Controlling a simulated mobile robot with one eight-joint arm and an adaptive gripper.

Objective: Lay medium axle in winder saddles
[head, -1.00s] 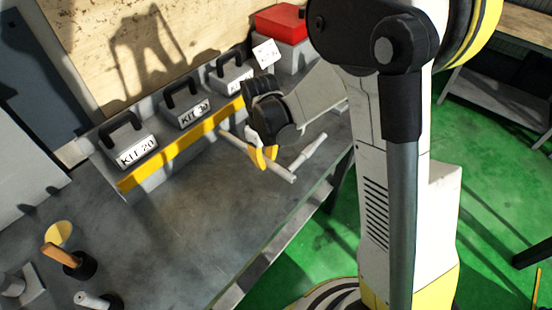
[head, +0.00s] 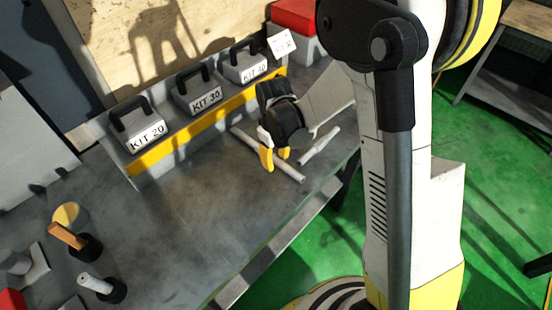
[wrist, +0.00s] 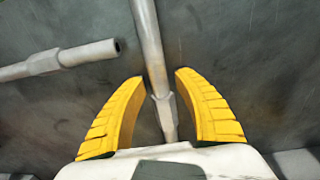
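Two grey stepped axles lie on the grey workbench (head: 190,190). One longer axle (head: 293,174) runs under my gripper (head: 275,158); it also shows in the wrist view (wrist: 149,40), with a collar near the fingertips. My gripper is open, with its yellow fingers (wrist: 157,92) on either side of this axle and visible gaps to it. The other axle (head: 320,145) lies to the right of the gripper in the head view and at left in the wrist view (wrist: 60,62), with a hollow end. I cannot tell which is the medium one. I cannot make out winder saddles.
Kit boxes labelled KIT 20 (head: 138,128), KIT 30 (head: 199,95) and a third (head: 245,66) stand along the back behind a yellow strip (head: 200,125). A red box (head: 293,17) is beyond. Handled tools (head: 70,238) stand at front left. The bench middle is clear.

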